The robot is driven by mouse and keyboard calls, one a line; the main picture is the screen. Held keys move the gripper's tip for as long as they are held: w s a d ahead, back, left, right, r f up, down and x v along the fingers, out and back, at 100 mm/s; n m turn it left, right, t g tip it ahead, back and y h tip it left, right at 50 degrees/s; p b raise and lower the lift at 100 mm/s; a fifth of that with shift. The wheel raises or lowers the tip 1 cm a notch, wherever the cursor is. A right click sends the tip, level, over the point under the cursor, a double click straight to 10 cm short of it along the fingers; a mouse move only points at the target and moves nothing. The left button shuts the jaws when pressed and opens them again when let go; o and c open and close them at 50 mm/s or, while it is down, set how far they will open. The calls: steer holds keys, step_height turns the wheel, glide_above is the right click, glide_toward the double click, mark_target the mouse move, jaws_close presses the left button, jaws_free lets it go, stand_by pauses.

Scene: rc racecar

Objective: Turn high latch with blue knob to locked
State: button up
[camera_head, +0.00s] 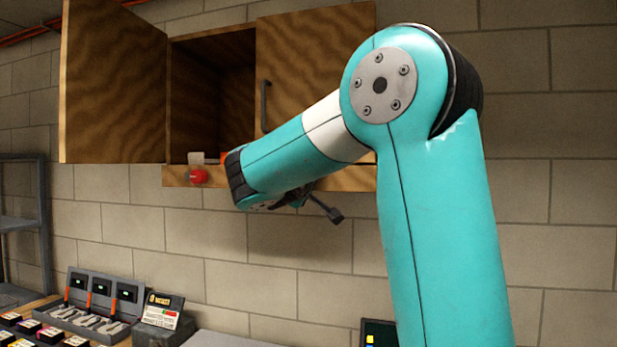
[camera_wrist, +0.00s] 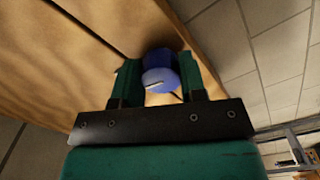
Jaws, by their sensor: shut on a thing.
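In the wrist view the blue knob (camera_wrist: 159,80) sits between the two green fingers of my gripper (camera_wrist: 159,67), against a wooden panel (camera_wrist: 60,75). The fingers are shut on it. A small pale mark shows on the knob's face. The latch behind the knob is mostly hidden, so I cannot tell its position. In the camera_head view my arm covers the blue knob and the gripper's fingers.
A wooden wall cabinet (camera_head: 168,176) has its left door (camera_head: 113,85) swung open and its right door (camera_head: 310,55) shut. A red knob (camera_head: 197,176) is on the cabinet's lower rail. Below are a charger rack (camera_head: 100,308) and a small boxed device (camera_head: 160,318).

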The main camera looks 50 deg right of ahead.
steer(key=shift+n+p, duration=0.4)
steer(key=shift+n, duration=0.7)
steer(key=o, duration=0.9)
steer(key=shift+a, duration=0.1)
